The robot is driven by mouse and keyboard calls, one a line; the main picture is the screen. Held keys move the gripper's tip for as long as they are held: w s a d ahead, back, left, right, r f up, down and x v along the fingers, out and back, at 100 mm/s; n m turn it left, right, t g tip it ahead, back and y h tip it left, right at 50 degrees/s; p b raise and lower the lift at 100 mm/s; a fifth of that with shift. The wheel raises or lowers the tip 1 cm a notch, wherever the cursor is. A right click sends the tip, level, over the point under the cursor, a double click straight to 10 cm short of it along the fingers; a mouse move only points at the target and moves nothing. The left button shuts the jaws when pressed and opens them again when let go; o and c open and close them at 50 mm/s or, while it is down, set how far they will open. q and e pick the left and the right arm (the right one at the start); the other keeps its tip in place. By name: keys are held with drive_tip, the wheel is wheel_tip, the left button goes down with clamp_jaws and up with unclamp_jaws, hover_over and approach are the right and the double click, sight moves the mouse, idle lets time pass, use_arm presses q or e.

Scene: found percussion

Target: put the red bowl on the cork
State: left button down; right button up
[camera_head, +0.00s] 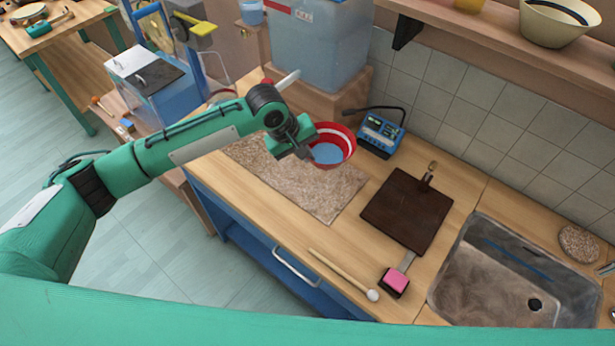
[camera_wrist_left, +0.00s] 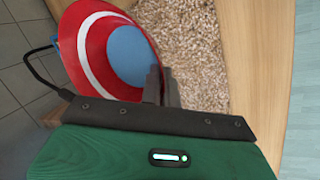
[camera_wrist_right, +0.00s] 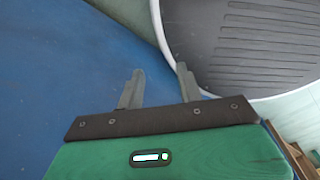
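The red bowl (camera_head: 323,163) has a white band and a blue inside. My left gripper (camera_head: 309,141) is shut on its rim and holds it tilted over the back right part of the cork mat (camera_head: 290,184). In the left wrist view the red bowl (camera_wrist_left: 85,48) is left of the fingers (camera_wrist_left: 161,85), and the speckled cork (camera_wrist_left: 200,50) shows beyond it. The bowl seems to be above the mat; the exact gap cannot be told. My right gripper (camera_wrist_right: 158,75) is open and empty in the right wrist view, and is not in the head view.
A blue meter (camera_head: 380,132) stands right of the bowl. A dark brown board (camera_head: 405,212), a mallet (camera_head: 340,273), a pink-topped block (camera_head: 396,281) and a sink (camera_head: 505,275) are further right. A big blue-grey bin (camera_head: 322,45) stands behind. The mat's front part is clear.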

use_arm(q)
wheel_tip(320, 180, down, 7)
drive_tip(key=shift+r+p, duration=0.1)
drive_tip(key=shift+p, duration=0.45)
wheel_tip(320, 180, down, 4)
drive_tip(key=shift+f+p, duration=0.1)
drive_tip(key=shift+p, duration=0.35)
drive_tip(key=shift+f, duration=0.1)
drive_tip(key=shift+f, duration=0.15)
drive_tip(key=c, duration=1.7)
unclamp_jaws()
drive_tip(key=shift+b+v, duration=1.6)
drive_tip(key=shift+v, duration=4.55)
